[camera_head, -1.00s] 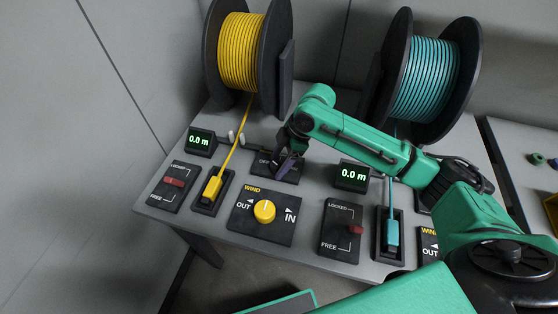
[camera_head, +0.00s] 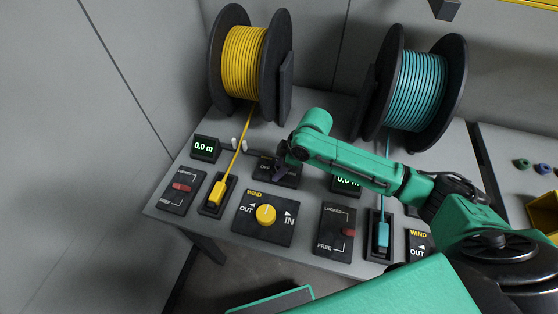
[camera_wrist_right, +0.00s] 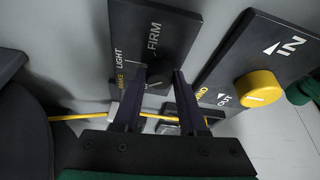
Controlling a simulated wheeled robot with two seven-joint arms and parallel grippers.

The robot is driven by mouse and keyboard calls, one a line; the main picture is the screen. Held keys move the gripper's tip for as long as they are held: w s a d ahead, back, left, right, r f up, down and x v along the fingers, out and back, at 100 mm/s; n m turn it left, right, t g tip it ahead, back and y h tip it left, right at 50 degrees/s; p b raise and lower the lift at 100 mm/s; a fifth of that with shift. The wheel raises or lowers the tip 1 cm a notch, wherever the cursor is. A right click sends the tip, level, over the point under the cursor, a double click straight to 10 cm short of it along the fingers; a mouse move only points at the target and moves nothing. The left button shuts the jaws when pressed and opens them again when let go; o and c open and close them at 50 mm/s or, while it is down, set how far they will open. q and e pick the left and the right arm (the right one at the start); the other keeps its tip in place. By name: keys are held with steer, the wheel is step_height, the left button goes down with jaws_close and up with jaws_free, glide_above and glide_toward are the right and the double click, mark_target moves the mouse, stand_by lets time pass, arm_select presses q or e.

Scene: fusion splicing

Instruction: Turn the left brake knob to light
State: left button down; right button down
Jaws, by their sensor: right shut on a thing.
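The left brake panel (camera_wrist_right: 160,35) is a dark plate with LIGHT and FIRM lettering in the right wrist view. In the head view the panel (camera_head: 265,166) lies behind the yellow WIND panel, partly covered by my right gripper (camera_head: 282,168). My right gripper (camera_wrist_right: 162,78) has its two dark fingers down at the panel, on either side of the small dark brake knob (camera_wrist_right: 158,86). It is shut on the knob, which is mostly hidden; its exact setting is hard to read. My left gripper is out of view.
A yellow WIND knob (camera_head: 266,214) stands just in front. The yellow spool (camera_head: 244,62) and the teal spool (camera_head: 420,88) stand behind. Red lock levers (camera_head: 181,188) and the yellow fibre clamp (camera_head: 217,194) are close by. My right arm covers part of the second display.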

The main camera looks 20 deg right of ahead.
steer(key=m+p, duration=0.1)
steer(key=p, duration=0.1)
steer(key=m+t+h+p, duration=0.1)
steer(key=m+p, duration=0.3)
steer(key=shift+s+a+r+t, duration=0.1)
steer(key=shift+a+r+t, duration=0.05)
steer(key=shift+r+t, duration=0.2)
steer(key=shift+f+m+h+p, duration=0.2)
steer(key=shift+m+h+p, duration=0.5)
steer(key=shift+m+p, duration=0.55)
steer(key=shift+m+t, duration=0.25)
steer(key=shift+c, duration=2.2)
jaws_free()
steer(key=shift+f, duration=0.1)
steer(key=v, duration=1.4)
steer(key=shift+r, duration=0.35)
